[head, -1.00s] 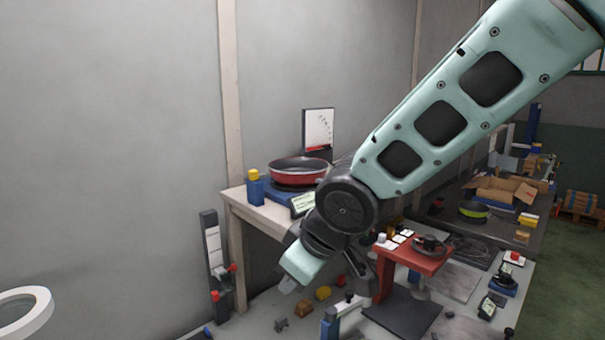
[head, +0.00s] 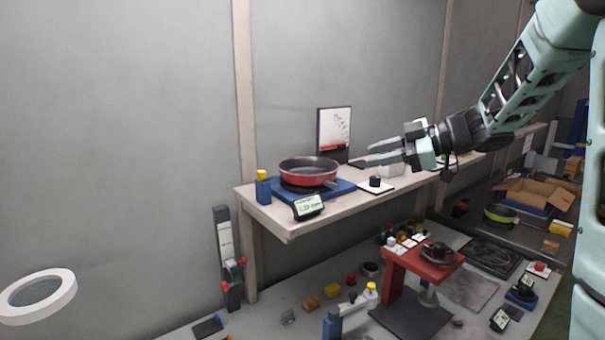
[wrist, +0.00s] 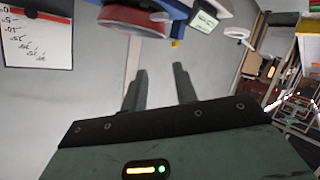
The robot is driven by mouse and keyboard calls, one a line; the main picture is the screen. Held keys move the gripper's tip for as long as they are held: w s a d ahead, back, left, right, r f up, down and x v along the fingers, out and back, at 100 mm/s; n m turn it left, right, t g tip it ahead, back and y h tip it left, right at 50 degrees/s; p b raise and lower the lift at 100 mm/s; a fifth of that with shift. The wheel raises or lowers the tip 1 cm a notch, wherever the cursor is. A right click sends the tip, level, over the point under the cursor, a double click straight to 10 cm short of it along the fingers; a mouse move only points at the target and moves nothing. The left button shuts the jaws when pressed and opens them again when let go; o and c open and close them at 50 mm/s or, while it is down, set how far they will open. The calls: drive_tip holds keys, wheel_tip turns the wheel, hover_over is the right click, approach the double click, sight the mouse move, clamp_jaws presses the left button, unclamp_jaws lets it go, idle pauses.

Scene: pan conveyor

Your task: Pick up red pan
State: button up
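The red pan (head: 308,173), dark inside, sits on a blue base (head: 345,187) on the wooden shelf along the wall. Its handle points toward the front right. My gripper (head: 357,161) is to the right of the pan in the head view, at about rim height and apart from it, with its fingers pointing left. In the wrist view the two fingers of my gripper (wrist: 158,78) stand apart with nothing between them. The red pan (wrist: 138,20) shows upside down at the top of that view, beyond the fingertips.
A small display (head: 308,207) and a black knob on a white plate (head: 375,183) are on the shelf near the pan. A yellow-topped blue block (head: 263,187) stands to its left. A whiteboard (head: 334,128) is behind. A red stand (head: 420,260) is below.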

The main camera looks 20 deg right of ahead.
drive_tip(key=p+x, duration=0.3)
drive_tip(key=x, duration=0.8)
drive_tip(key=shift+a+f, duration=0.2)
drive_tip(key=shift+s+p+x, duration=0.2)
drive_tip(key=shift+p+x, duration=1.2)
drive_tip(key=shift+x, duration=1.45)
drive_tip(key=shift+a+f, duration=0.15)
clamp_jaws()
